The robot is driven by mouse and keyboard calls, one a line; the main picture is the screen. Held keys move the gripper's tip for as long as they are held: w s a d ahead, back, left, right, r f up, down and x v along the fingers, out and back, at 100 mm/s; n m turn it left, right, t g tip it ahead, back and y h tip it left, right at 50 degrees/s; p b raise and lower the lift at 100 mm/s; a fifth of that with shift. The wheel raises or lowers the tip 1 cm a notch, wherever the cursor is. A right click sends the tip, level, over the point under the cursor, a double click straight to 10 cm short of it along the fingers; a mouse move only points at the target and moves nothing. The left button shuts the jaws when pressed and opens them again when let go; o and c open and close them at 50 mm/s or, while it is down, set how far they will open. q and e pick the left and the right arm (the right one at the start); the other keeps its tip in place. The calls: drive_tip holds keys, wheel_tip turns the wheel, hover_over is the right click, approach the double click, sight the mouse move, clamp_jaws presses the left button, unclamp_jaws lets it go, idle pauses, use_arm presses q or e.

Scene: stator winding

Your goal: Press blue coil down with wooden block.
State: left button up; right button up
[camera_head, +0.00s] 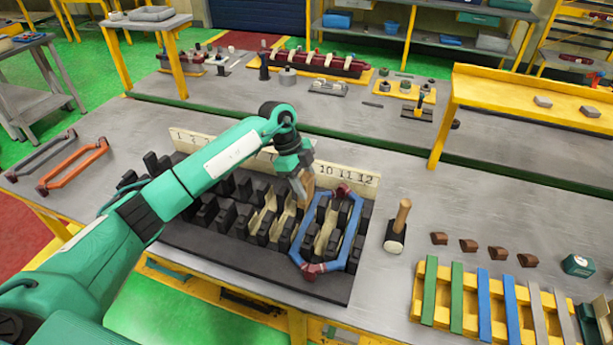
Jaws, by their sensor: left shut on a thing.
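The blue coil (353,237) is a long six-sided loop with dark red ends. It lies over the black slotted stator fixture (220,248) at its right end, below the numbers 10 to 12. My left gripper (303,192) points down at the coil's upper left side. It is shut on the small tan wooden block (305,187), which is partly hidden by the fingers. The block is close to the coil; I cannot tell whether they touch. My right gripper is not in view.
A wooden-handled mallet (398,228) stands right of the fixture. Several brown wedges (468,245) lie farther right, above a yellow rack (432,262) of coloured strips. An orange coil (72,168) and a grey coil (40,155) lie at left. The numbered board (368,184) rises behind the fixture.

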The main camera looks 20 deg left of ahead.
use_arm(q)
drive_tip(key=shift+w+n+t, duration=0.2)
drive_tip(key=shift+n+t, duration=0.1)
drive_tip(key=shift+n, duration=0.5)
drive_tip(key=shift+f+b, duration=1.75)
drive_tip(key=shift+f, duration=0.4)
drive_tip(key=shift+f+b, duration=0.85)
drive_tip(key=shift+f, duration=1.45)
drive_tip(key=shift+f, duration=0.2)
drive_tip(key=shift+f+p, duration=0.35)
drive_tip(key=shift+f, duration=0.05)
wheel_tip(320, 180, up, 12)
drive_tip(key=p, duration=0.9)
drive_tip(key=shift+f, duration=0.15)
